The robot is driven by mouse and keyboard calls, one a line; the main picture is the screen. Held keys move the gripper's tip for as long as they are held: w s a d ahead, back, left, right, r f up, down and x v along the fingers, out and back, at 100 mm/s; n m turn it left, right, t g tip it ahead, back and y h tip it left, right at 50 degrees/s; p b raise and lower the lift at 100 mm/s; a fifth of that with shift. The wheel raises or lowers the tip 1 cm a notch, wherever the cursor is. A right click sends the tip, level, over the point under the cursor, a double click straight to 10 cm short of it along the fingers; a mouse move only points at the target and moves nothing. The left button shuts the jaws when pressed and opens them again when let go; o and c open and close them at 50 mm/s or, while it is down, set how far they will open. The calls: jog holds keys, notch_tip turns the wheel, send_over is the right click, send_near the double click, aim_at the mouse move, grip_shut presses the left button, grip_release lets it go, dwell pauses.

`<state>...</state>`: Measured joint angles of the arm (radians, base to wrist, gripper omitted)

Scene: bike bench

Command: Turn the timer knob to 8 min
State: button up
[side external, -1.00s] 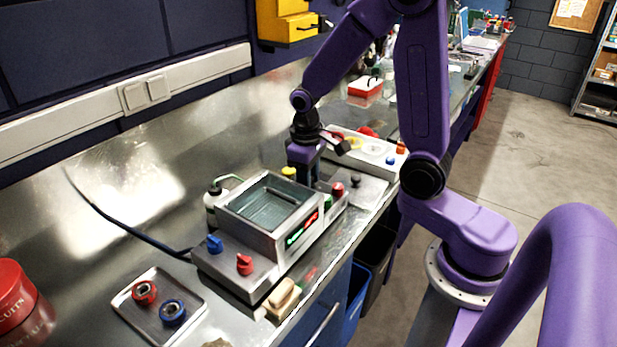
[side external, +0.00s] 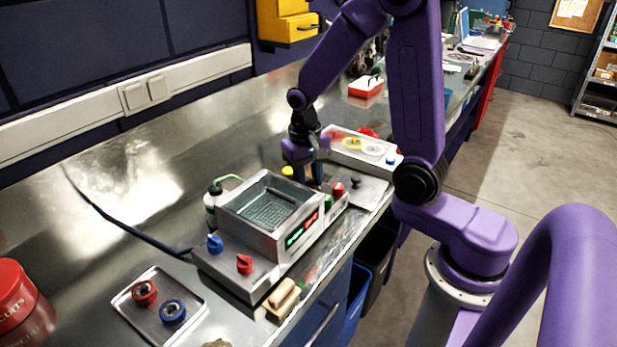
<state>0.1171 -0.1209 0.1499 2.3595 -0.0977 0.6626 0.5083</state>
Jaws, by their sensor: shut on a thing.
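A steel bench cleaner (side external: 232,262) with an open basin (side external: 268,208) stands on the counter. Its front display (side external: 302,228) shows green and red digits too small to read. At its left end are a blue knob (side external: 215,244) and a red knob (side external: 244,264). At its right end are a yellow knob (side external: 287,171) and another red knob (side external: 338,189). My gripper (side external: 309,183) points down between these two, shut on a knob mostly hidden by the fingers. I cannot read any knob label or pointer, nor tell which is the timer knob.
A small tray (side external: 196,312) with a red ring and a blue ring lies at front left. A bottle (side external: 212,198) stands behind the cleaner. A white tray (side external: 375,150) of parts sits just right of my gripper. A tan block (side external: 283,297) lies at the front edge.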

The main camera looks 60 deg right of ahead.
jog(key=shift+a, duration=0.15)
jog(key=o, duration=1)
jog(key=shift+r, duration=0.15)
jog(key=shift+w+r, duration=0.1)
jog(key=shift+r, duration=0.2)
jog(key=r, duration=1.1)
jog(key=a+r, duration=0.1)
jog(key=r, duration=0.4)
jog(key=shift+w+r, duration=0.15)
jog(key=shift+r, duration=0.1)
